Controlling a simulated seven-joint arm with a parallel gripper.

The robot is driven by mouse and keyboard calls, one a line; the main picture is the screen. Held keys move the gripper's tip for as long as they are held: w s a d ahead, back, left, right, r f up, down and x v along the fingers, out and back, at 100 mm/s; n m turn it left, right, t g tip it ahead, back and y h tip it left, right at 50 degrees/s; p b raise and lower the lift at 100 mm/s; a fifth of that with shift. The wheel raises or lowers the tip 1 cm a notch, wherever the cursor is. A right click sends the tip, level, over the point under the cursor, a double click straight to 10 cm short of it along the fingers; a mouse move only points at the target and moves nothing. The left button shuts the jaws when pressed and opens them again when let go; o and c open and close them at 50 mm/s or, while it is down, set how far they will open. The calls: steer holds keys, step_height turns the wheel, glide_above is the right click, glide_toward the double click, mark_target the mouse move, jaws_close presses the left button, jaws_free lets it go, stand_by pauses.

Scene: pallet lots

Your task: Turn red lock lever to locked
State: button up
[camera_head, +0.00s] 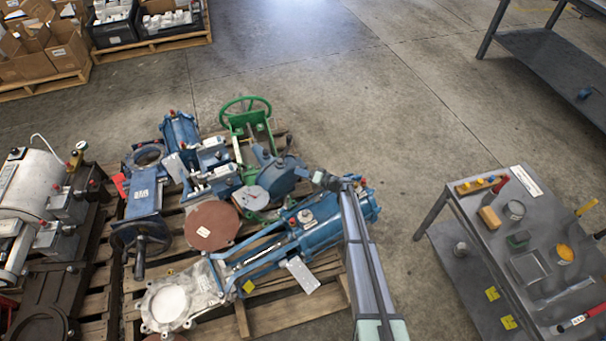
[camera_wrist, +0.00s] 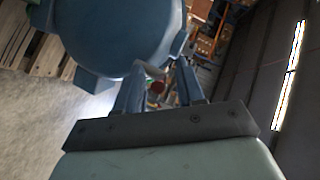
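My gripper (camera_head: 326,181) is over the right part of the pallet, beside the blue valve actuator (camera_head: 322,222) in the head view. In the wrist view its two fingers (camera_wrist: 158,82) stand apart with nothing held between them. A large rounded blue body (camera_wrist: 115,32) fills the upper left of that view, close to the fingers. A small red spot (camera_wrist: 158,87) shows beyond the gap between the fingers; I cannot tell whether it is the lock lever. In the head view a small red part (camera_head: 363,182) shows at the actuator's far end, partly beside my arm. The lever's position is too small to tell.
Several valves crowd the wooden pallet (camera_head: 282,321), including one with a green handwheel (camera_head: 246,107). A grey table (camera_head: 462,222) with small items stands to the right. Other loaded pallets are at left. The concrete floor between pallet and table is clear.

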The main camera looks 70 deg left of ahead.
jaws_close()
stand_by(0.4)
steer(key=shift+s+d+r+m+t+y, duration=0.1)
steer(key=shift+s+m+t+y, duration=0.2)
steer(key=shift+m, duration=0.1)
stand_by(0.5)
steer(key=m+t+y, duration=0.1)
steer(key=m+t, duration=0.1)
steer(key=s+m+t+y, duration=0.1)
steer(key=m+t, duration=0.2)
steer(key=s+m+t+y, duration=0.1)
steer(key=m+t, duration=0.1)
steer(key=t, duration=0.1)
steer(key=shift+s+r+m, duration=0.1)
steer(key=shift+s+m, duration=0.05)
steer(key=shift+m, duration=0.15)
steer(key=shift+a+m+t+y, duration=0.3)
steer(key=shift+m+t, duration=0.4)
steer(key=shift+t, duration=0.2)
